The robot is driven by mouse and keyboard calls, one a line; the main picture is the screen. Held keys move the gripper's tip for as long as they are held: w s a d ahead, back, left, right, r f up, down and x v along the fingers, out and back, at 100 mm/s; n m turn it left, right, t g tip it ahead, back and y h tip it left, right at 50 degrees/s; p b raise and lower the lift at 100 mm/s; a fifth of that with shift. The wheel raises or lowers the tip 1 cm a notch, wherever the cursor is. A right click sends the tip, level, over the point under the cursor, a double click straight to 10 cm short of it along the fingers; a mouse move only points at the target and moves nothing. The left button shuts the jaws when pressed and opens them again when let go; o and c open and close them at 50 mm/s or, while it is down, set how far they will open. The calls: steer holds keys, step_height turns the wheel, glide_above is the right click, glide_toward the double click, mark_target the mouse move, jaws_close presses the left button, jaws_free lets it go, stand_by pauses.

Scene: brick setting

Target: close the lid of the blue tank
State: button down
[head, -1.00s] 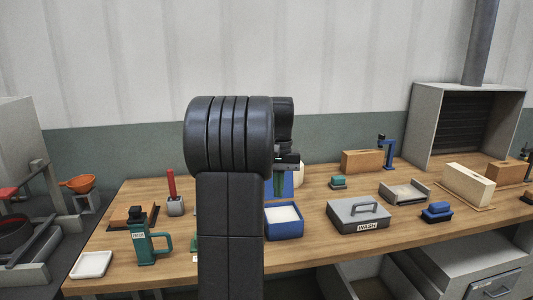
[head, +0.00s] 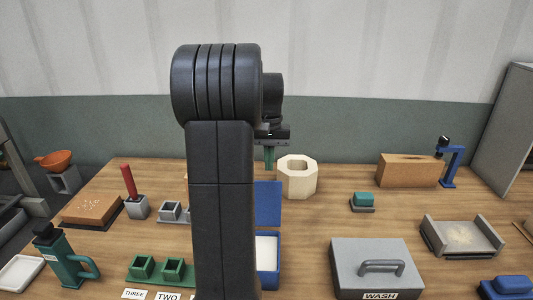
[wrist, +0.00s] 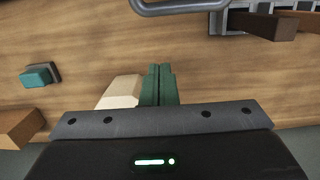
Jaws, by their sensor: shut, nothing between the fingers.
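The blue tank (head: 276,262) stands on the bench with its blue lid (head: 268,203) raised upright at its back edge. A pale filling shows inside. My arm hides the left part of the tank. My gripper (head: 269,158) points down, with its green fingers just above the lid's top edge in the head view; I cannot tell whether they touch it. In the wrist view, the fingers (wrist: 158,85) are together and empty. A grey loop (wrist: 180,5) crosses the top of that view; I cannot tell whether it belongs to the lid.
A cream octagonal block (head: 297,178) stands close to the right of my gripper. The grey WASH box (head: 375,268) is right of the tank. Grey moulds (head: 172,211) and green moulds (head: 160,268) lie to the left. Bare wood lies right of the lid.

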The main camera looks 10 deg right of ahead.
steer(key=shift+s+a+f, duration=0.2)
steer(key=shift+s+f, duration=0.2)
steer(key=shift+s, duration=0.25)
steer(key=shift+s+a+f, duration=0.25)
steer(key=shift+s+f, duration=0.1)
steer(key=shift+s, duration=0.35)
steer(key=shift+s+a+f, duration=0.2)
steer(key=shift+s+f, duration=0.2)
steer(key=shift+s, duration=0.25)
steer(key=shift+r, duration=0.1)
